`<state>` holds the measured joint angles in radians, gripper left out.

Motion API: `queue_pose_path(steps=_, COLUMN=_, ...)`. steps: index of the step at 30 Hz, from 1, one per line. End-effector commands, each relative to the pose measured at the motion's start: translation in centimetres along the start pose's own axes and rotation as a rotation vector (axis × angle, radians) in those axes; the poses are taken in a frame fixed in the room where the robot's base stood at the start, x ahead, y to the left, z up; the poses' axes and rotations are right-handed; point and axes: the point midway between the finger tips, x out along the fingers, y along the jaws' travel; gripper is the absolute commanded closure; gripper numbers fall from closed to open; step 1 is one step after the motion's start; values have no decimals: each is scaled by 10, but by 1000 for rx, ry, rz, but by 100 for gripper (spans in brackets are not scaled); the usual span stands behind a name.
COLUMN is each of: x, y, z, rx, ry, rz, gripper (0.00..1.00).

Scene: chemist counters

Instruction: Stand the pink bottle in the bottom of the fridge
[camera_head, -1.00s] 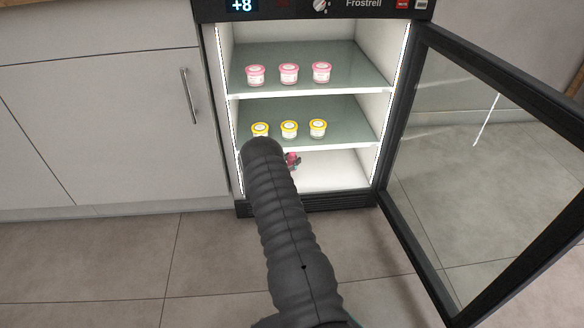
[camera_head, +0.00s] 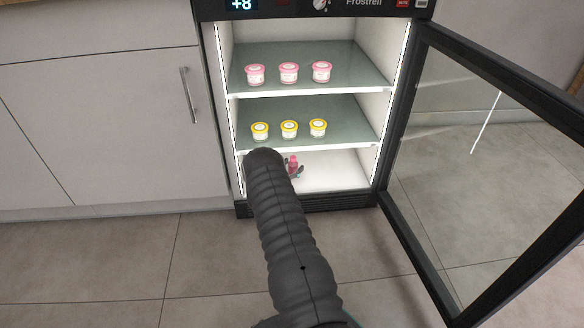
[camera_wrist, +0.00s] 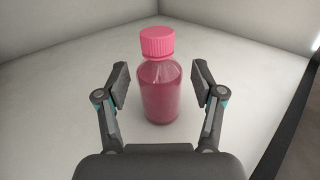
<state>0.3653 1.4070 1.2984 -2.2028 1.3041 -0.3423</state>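The pink bottle (camera_wrist: 159,88) stands upright on the white floor of the fridge (camera_head: 335,172) in the wrist view. My gripper (camera_wrist: 161,84) is open, with one finger on each side of the bottle and a visible gap at both. In the head view only a little of the pink bottle (camera_head: 293,163) and of my gripper (camera_head: 299,170) shows past my arm in the bottom compartment. The fridge door (camera_head: 402,205) stands open to the right.
Pink-lidded tubs (camera_head: 289,74) stand on the upper shelf (camera_head: 310,93) and yellow-lidded tubs (camera_head: 289,129) on the lower shelf (camera_head: 340,143), just above my arm. The bottom compartment's right side is clear. A white cabinet (camera_head: 100,130) adjoins the fridge's left side.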

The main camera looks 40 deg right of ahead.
Motion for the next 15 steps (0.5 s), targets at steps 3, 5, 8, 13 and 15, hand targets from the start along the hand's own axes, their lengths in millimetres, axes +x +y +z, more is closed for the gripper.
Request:
queue_pose_path(steps=3, x=0, y=0, z=1, rx=0, ry=0, rz=0, gripper=32)
queue_pose_path(steps=5, x=0, y=0, z=4, rx=0, ry=0, rz=0, gripper=32)
queue_pose_path(steps=8, x=-12, y=1, z=4, rx=-1, ry=1, rz=2, gripper=32)
queue_pose_path(steps=13, x=-43, y=2, z=4, rx=-3, ry=1, rz=4, gripper=32)
queue_pose_path(steps=15, x=-58, y=1, z=4, rx=-2, ry=2, rz=3, gripper=32)
